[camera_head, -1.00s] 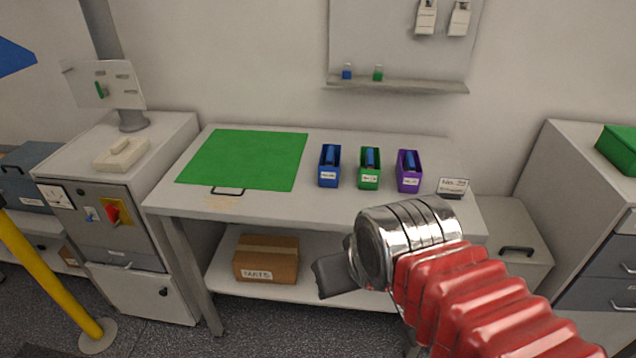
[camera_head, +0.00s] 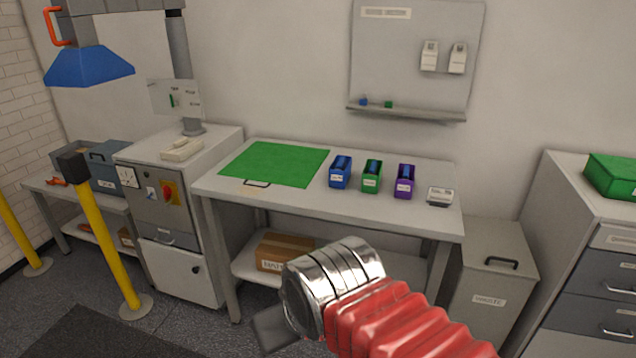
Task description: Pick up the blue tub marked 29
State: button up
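A blue tub (camera_head: 340,178) stands upright on the white workbench (camera_head: 240,193), just right of a green mat. It holds a blue item and has a white label on its front, too small to read. A green tub (camera_head: 371,182) and a purple tub (camera_head: 404,188) stand in a row to its right. My arm, with a red bellows sleeve and a chrome wrist, reaches in from the lower right. The dark grey end of my gripper (camera_head: 275,329) shows low in front of the bench, well apart from the tubs. Its fingers cannot be made out clearly.
The green mat (camera_head: 275,164) covers the bench's left part. A small sign (camera_head: 440,196) stands right of the tubs. A cardboard box (camera_head: 283,252) sits on the lower shelf. Yellow posts (camera_head: 105,240) stand at left; a waste bin (camera_head: 492,275) is at right.

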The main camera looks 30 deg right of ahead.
aim_at(337, 179)
jog(key=u, duration=0.45)
jog(key=i, duration=1.65)
jog(key=z, duration=0.7)
jog(key=i, duration=0.5)
jog(key=z, duration=0.3)
